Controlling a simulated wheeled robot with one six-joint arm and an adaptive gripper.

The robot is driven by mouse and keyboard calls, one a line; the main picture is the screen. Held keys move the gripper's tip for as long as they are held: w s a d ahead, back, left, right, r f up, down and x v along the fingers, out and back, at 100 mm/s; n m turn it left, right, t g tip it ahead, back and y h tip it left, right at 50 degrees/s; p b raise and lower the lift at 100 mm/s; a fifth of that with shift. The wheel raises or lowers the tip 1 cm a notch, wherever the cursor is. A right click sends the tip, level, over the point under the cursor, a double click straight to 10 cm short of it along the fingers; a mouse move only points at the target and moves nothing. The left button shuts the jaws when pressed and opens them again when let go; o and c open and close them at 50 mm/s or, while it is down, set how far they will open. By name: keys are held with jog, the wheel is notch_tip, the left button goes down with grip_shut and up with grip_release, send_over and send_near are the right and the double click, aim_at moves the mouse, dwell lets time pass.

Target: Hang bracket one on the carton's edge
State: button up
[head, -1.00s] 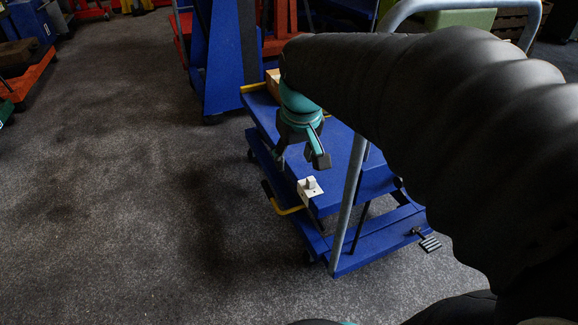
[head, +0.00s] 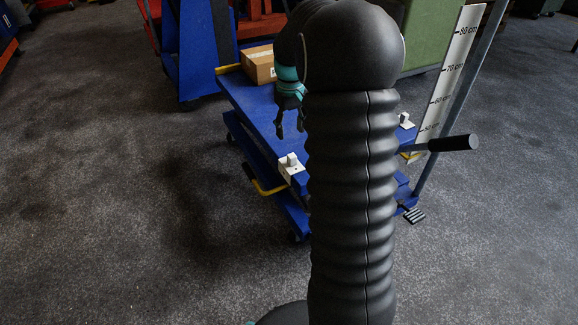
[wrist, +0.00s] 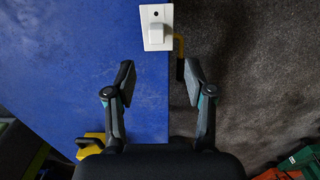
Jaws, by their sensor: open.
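A white bracket (head: 290,167) with a raised block sits on the left edge of the blue platform (head: 245,96). It also shows at the top of the wrist view (wrist: 156,28). A second white bracket (head: 405,121) sits on the right side, partly hidden by my arm. I cannot tell which is bracket one. The brown carton (head: 260,66) stands on the platform's far end. My gripper (head: 289,125) points down between carton and left bracket, apart from both. In the wrist view my gripper (wrist: 160,80) is open and empty, its fingers straddling the platform edge.
A yellow bar (head: 268,188) sticks out low on the trolley's left side. A white height scale (head: 455,75) and a black-gripped handle (head: 453,143) stand at the right. Blue and red equipment (head: 200,50) is behind. The floor at left is clear.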

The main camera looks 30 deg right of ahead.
aim_at(292, 155)
notch_tip(292, 155, down, 6)
jog(key=shift+r+b, duration=0.1)
jog(key=shift+b, duration=0.25)
jog(key=shift+d+f+b, duration=0.15)
jog(key=shift+f+b, duration=0.1)
jog(key=shift+f, duration=1.1)
jog(key=shift+d+f+b, duration=0.1)
jog(key=shift+f+b, duration=0.15)
jog(key=shift+f, duration=1.1)
grip_shut()
